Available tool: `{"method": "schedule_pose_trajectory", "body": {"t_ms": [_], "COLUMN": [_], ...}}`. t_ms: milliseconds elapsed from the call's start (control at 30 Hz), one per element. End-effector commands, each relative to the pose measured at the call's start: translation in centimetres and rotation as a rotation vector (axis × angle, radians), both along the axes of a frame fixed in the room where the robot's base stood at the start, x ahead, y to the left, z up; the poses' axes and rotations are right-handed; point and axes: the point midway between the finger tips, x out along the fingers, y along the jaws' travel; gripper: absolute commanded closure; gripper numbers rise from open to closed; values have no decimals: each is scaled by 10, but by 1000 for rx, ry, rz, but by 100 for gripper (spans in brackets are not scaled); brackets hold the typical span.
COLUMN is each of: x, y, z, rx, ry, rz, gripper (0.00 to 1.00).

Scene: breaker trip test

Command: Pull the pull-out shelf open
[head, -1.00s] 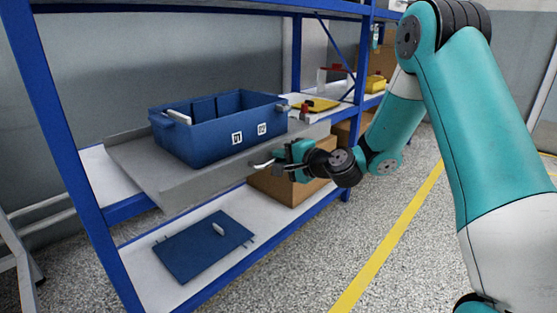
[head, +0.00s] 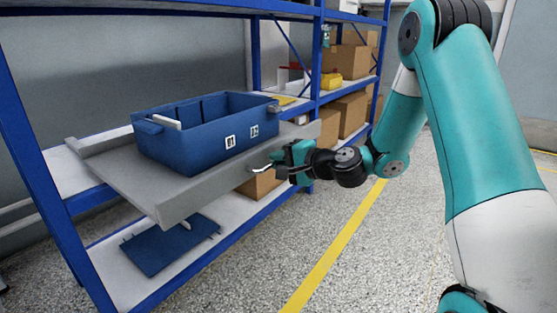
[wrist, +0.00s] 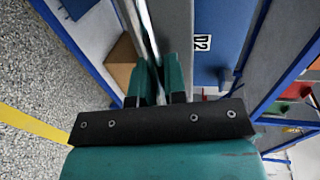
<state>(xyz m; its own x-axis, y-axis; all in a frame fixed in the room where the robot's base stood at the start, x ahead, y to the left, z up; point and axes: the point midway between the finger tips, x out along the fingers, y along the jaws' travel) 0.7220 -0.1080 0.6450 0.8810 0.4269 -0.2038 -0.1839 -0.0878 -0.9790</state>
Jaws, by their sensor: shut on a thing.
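The grey pull-out shelf (head: 170,193) sticks out of the blue rack toward me, with a blue bin (head: 197,152) standing on it. The bin carries two white labels on its front. A metal handle (head: 262,169) runs along the shelf's front. My gripper (head: 278,161) is shut on the handle at the shelf's front. In the wrist view the fingers (wrist: 160,82) close around the bright handle bar (wrist: 148,30), beside the shelf's grey front. The bin's label "D2" shows to the right there.
A blue panel (head: 168,245) lies on the white lower shelf under the pull-out shelf. Cardboard boxes (head: 343,113) and a yellow item (head: 331,81) stand further along the rack. A yellow line (head: 330,250) crosses the open speckled floor.

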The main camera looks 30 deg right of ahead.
Motion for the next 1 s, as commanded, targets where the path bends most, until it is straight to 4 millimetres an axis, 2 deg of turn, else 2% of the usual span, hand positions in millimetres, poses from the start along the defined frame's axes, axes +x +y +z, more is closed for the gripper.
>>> {"method": "schedule_pose_trajectory", "body": {"t_ms": [500, 533, 633, 1000], "x": [-4, -4, -3, -8], "y": [7, 7, 7, 2], "z": [-1, -1, 0, 1], "rx": [4, 4, 3, 2], "ry": [4, 4, 4, 3], "rz": [18, 18, 17, 11], "gripper": [100, 85, 64, 64]}}
